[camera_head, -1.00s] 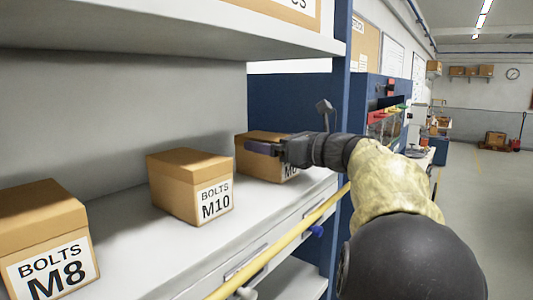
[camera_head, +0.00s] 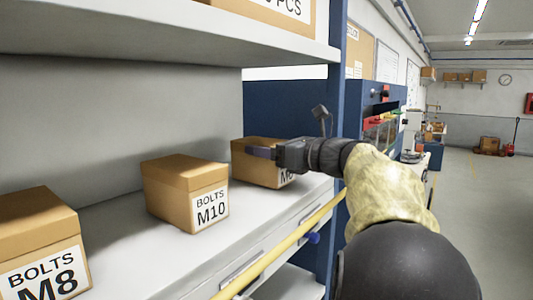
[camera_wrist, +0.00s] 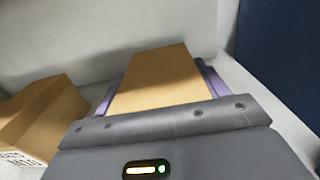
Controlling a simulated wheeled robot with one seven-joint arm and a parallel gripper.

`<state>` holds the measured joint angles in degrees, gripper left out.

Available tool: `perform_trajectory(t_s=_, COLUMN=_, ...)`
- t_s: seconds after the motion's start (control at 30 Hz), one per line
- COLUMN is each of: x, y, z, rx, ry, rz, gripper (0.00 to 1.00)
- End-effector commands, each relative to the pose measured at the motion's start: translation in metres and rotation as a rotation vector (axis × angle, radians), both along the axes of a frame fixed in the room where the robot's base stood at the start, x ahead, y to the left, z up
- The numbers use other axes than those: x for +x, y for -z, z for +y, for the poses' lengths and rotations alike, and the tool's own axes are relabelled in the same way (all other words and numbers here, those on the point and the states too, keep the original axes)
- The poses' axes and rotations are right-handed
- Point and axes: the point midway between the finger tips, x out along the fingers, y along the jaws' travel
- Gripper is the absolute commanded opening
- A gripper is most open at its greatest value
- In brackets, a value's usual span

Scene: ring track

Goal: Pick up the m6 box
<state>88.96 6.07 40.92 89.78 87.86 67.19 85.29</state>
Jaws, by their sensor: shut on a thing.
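The M6 box (camera_head: 250,172) is a brown cardboard box at the right end of the white shelf, with its label mostly hidden behind my gripper. My gripper (camera_head: 264,153) reaches in from the right and is shut on this box. In the wrist view, the box (camera_wrist: 158,80) sits between the two purple fingers of my gripper (camera_wrist: 160,85), one along each side. I cannot tell whether the box's underside is clear of the shelf.
A box marked BOLTS M10 (camera_head: 186,190) stands left of the held box, and a BOLTS M8 box (camera_head: 40,240) is further left. An upper shelf (camera_head: 200,32) hangs above. A blue upright (camera_head: 335,100) and a yellow rail (camera_head: 285,242) are close to my arm.

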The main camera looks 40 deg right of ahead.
Motion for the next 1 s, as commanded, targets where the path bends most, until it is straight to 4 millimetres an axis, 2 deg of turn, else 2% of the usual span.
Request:
perform_trajectory(t_s=0.13, x=-0.002, y=-0.008, z=0.0, rx=-0.004, ry=-0.002, rz=-0.004, gripper=0.36)
perform_trajectory(t_s=0.57, x=-0.003, y=-0.069, z=-0.001, rx=-0.005, ry=0.0, rz=-0.005, gripper=0.36)
perform_trajectory(t_s=0.87, x=-0.067, y=-0.064, z=-0.023, rx=-0.003, ry=0.003, rz=-0.003, gripper=0.36)
perform_trajectory(t_s=1.0, x=-0.103, y=-0.064, z=-0.036, rx=-0.002, ry=0.004, rz=-0.003, gripper=0.36)
